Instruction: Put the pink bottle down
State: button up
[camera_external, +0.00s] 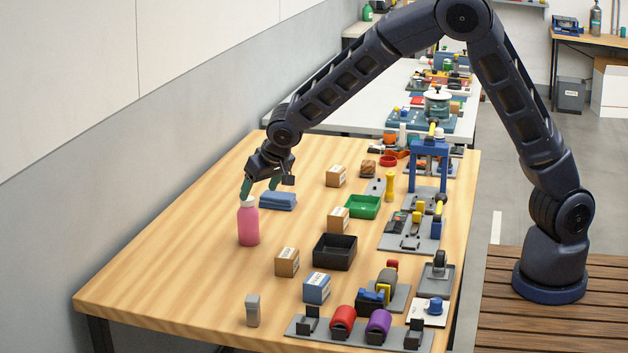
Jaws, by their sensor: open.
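The pink bottle (248,225) with a pale cap stands upright on the wooden table (180,257), toward its left side. My gripper (259,186) is just above the bottle, pointing down with its greenish fingers apart. One finger is close to the bottle's cap; I cannot tell whether it touches. The bottle's base appears to rest on the table.
A black tray (335,252), a green tray (363,206) and small boxes (287,262) stand further right. A grey block (253,310) is near the front. The table's left part is clear.

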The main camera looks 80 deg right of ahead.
jog(key=s+d+r+n+y, duration=0.1)
jog(key=s+r+y, duration=0.1)
jog(key=s+r, duration=0.9)
jog(key=s+d+r+n+y, duration=0.15)
jog(key=s+r, duration=0.45)
jog(key=s, duration=0.8)
jog(key=s+a+r+n, duration=0.1)
jog(key=s+n, duration=0.1)
jog(key=s, duration=1)
jog(key=s+a+r+n, duration=0.1)
jog(key=s+r+n, duration=0.1)
jog(key=s, duration=1)
jog(key=shift+s+a, duration=0.2)
jog(key=shift+a, duration=0.15)
